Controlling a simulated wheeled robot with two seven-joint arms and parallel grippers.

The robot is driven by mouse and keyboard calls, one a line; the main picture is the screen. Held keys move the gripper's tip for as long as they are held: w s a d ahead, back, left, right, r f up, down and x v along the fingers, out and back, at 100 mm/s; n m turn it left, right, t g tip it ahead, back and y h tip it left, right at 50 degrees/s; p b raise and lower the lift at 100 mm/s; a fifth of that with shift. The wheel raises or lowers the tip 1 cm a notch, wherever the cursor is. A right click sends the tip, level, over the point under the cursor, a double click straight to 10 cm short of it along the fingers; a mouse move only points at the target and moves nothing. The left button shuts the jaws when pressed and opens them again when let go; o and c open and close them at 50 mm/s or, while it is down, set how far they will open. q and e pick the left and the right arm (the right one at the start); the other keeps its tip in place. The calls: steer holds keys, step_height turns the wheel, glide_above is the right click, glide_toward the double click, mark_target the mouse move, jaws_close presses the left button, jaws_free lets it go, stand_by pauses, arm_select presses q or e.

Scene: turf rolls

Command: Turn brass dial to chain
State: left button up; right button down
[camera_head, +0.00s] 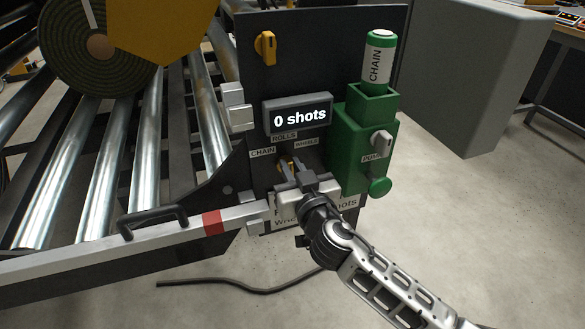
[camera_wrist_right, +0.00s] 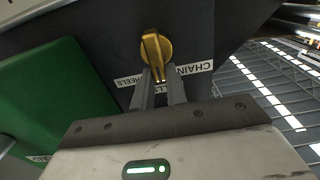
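The brass dial (camera_wrist_right: 156,48) sits on the dark panel, with its raised grip slanting slightly towards my fingers in the right wrist view. In the head view, the dial (camera_head: 287,164) is mostly hidden behind my right gripper. My right gripper (camera_head: 291,170) has its two narrow fingers (camera_wrist_right: 159,78) close on both sides of the grip's near end, with almost no gap. The CHAIN label (camera_head: 262,153) is left of the dial in the head view. The ROLLS label (camera_head: 284,137) is above it and the WHEELS label (camera_head: 306,143) is at upper right. My left gripper is out of view.
A display (camera_head: 298,114) reads "0 shots". A green housing (camera_head: 350,150) with a CHAIN canister (camera_head: 378,60) stands right of the dial. Another yellow knob (camera_head: 265,48) is higher on the panel. A white rail with a black handle (camera_head: 153,222) runs at lower left.

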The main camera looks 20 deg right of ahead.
steer(key=shift+n, duration=0.4)
steer(key=n, duration=0.2)
steer(key=a+n, duration=0.1)
steer(key=n, duration=0.1)
steer(key=shift+f, duration=0.1)
steer(key=n, duration=0.3)
steer(key=shift+a+f+p, duration=0.15)
steer(key=shift+p, duration=0.2)
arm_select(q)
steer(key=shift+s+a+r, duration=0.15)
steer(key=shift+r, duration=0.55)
arm_select(e)
steer(key=shift+a+n, duration=0.1)
steer(key=shift+n, duration=0.5)
steer(key=shift+f, duration=0.1)
steer(key=c, duration=1.4)
jaws_free()
steer(key=shift+s, duration=0.1)
